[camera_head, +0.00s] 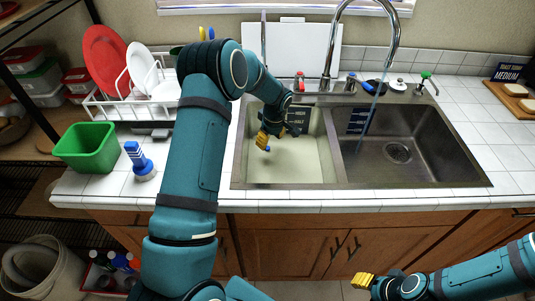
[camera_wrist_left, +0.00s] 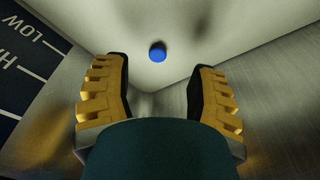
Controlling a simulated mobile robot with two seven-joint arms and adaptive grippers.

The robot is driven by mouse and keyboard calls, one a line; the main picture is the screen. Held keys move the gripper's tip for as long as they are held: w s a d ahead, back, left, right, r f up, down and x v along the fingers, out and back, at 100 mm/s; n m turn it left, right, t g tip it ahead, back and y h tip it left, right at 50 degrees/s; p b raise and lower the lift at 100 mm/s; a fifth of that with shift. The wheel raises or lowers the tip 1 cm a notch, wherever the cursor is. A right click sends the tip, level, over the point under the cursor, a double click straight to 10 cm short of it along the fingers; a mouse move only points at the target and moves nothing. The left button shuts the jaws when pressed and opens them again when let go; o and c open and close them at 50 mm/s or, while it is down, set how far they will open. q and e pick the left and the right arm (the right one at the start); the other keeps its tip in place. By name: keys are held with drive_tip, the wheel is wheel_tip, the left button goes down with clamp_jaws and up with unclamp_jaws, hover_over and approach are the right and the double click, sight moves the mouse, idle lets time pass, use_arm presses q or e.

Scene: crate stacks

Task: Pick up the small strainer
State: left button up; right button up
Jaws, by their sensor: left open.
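My left gripper (camera_head: 266,139) reaches down into the left sink basin (camera_head: 240,165). In the left wrist view its yellow fingers (camera_wrist_left: 158,95) are apart with nothing between them. A small round blue piece (camera_wrist_left: 157,52) lies beyond the fingertips on a pale surface, apart from them. I cannot tell whether one is the small strainer. A round metal drain piece (camera_head: 398,152) sits in the right basin. My right gripper (camera_head: 363,281) is low in front of the cabinets; its finger gap is unclear.
A green bin (camera_head: 88,148), a blue-and-white brush (camera_head: 139,160) and a dish rack (camera_head: 100,106) with plates stand left. Small items line the sink's back edge. The right counter front is clear.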

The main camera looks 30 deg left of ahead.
sight(267, 148)
use_arm(q)
drive_tip(key=shift+w+a+f+b, duration=0.1)
drive_tip(key=shift+a+f+b, duration=0.15)
drive_tip(key=shift+f, duration=0.8)
drive_tip(key=shift+w+a+f+b, duration=0.15)
drive_tip(key=shift+a+f, duration=0.1)
drive_tip(key=shift+f, duration=0.75)
drive_tip(key=shift+w+a+f+b, duration=0.1)
drive_tip(key=shift+a+f+b, duration=0.15)
drive_tip(key=shift+f, duration=0.8)
clamp_jaws()
